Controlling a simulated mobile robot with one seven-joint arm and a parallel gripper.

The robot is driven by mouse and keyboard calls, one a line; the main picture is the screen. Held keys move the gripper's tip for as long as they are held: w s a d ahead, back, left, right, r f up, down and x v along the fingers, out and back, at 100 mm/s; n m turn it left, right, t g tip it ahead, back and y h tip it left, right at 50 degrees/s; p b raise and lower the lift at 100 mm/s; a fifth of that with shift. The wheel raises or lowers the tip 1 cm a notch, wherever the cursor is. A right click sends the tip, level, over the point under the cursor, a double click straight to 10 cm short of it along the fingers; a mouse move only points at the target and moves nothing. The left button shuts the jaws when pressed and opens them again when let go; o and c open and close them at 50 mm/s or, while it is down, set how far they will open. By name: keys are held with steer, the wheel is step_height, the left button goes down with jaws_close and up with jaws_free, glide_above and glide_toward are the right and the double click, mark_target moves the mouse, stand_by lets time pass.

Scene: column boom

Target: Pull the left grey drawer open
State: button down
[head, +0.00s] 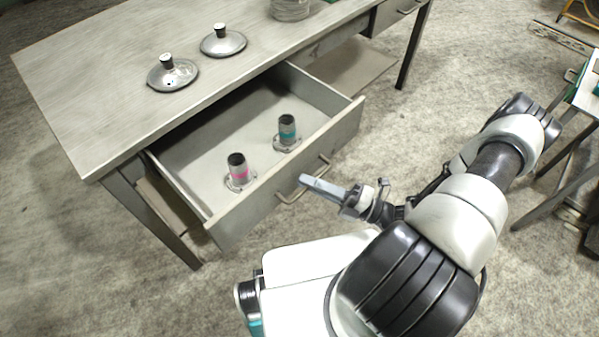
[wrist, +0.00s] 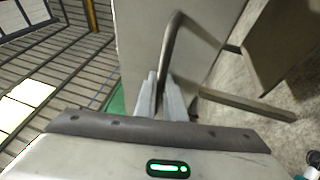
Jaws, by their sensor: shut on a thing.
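The left grey drawer (head: 246,218) is pulled well out of the grey table in the head view. Its front panel (wrist: 215,35) also shows in the wrist view. Its bar handle (head: 288,197) is on the front face and rises between my fingers in the wrist view (wrist: 170,42). My gripper (head: 304,181) is at the handle, with its fingers (wrist: 160,84) shut on the bar. Two short flanged cylinders stand in the drawer, one with a pink band (head: 238,170) and one with a teal band (head: 287,131).
Another drawer (head: 398,10) at the right is shut. A second table (head: 588,92) stands at the right edge. Floor in front is mostly clear.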

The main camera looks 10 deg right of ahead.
steer(key=shift+s+d, duration=0.25)
steer(key=shift+s, duration=0.1)
steer(key=c, duration=2.1)
jaws_free()
steer(key=v, duration=1.7)
steer(key=shift+s+d+f, duration=0.1)
steer(key=shift+d, duration=0.05)
